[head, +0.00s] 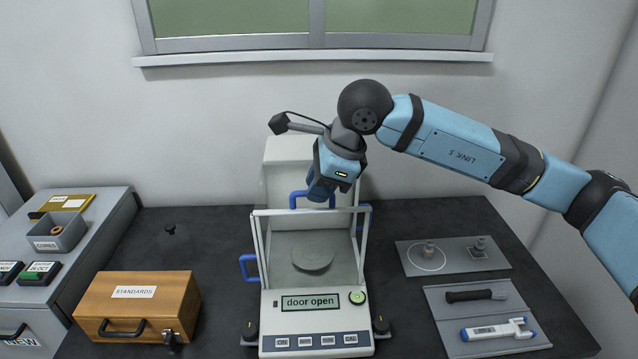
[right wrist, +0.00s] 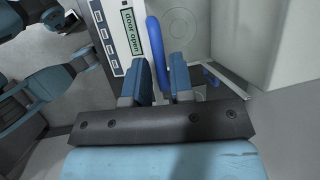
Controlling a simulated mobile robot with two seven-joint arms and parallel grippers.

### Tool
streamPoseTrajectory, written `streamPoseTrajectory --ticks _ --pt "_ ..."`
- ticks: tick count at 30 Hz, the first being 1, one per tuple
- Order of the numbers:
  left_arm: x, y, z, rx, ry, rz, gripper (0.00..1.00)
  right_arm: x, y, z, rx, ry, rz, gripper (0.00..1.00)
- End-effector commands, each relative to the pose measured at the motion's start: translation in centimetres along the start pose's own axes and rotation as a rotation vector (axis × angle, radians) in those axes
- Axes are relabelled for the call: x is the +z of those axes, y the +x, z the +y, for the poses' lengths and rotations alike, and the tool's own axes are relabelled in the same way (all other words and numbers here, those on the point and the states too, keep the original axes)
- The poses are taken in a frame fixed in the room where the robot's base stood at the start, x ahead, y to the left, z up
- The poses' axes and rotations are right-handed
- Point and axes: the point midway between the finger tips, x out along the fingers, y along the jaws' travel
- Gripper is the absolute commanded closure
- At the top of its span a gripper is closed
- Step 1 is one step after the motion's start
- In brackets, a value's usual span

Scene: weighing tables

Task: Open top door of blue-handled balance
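The blue-handled balance (head: 317,313) stands mid-table, with "door open" on its display. Its glass chamber holds a round pan (head: 312,258). A blue handle (head: 297,201) lies at the top rear of the chamber, in front of the white column. Another blue handle (head: 249,268) is on the left side, and part of a third shows at the right. My right gripper (head: 323,190) is at the top handle. In the right wrist view, its fingers (right wrist: 160,80) close around the blue top handle (right wrist: 154,42) with little gap. My left gripper does not show clearly.
A wooden STANDARDS box (head: 150,300) is left of the balance. Grey trays (head: 425,270) with small weights and tools lie to the right. A grey side bench (head: 95,230) holds boxes at far left. The wall and window are behind.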

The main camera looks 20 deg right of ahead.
Motion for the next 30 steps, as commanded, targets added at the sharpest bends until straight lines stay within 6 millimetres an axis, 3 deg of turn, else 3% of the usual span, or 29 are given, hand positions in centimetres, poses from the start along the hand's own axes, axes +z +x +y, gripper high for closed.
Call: streamPoseTrajectory --ticks 1,3,11,18,22,25,30 --pt "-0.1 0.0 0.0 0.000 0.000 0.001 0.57 0.0 0.0 0.0 0.000 0.000 0.000 0.90" --pt "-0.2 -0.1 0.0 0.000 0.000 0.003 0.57 0.0 0.0 0.0 0.000 0.000 0.000 1.00" --pt "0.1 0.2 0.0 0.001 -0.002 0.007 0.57 -0.1 0.3 -0.8 -0.001 0.003 0.000 1.00" --pt "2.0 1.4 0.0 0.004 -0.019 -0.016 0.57 -0.6 1.6 -6.8 -0.003 0.007 -0.001 1.00" --pt "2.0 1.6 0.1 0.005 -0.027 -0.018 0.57 -0.7 1.9 -9.9 -0.002 0.005 0.000 1.00" --pt "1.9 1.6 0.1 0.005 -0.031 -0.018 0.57 -0.8 2.2 -11.4 -0.001 0.003 0.000 1.00" --pt "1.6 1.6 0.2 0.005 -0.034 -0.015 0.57 -0.9 2.2 -12.2 -0.001 0.001 0.000 1.00"
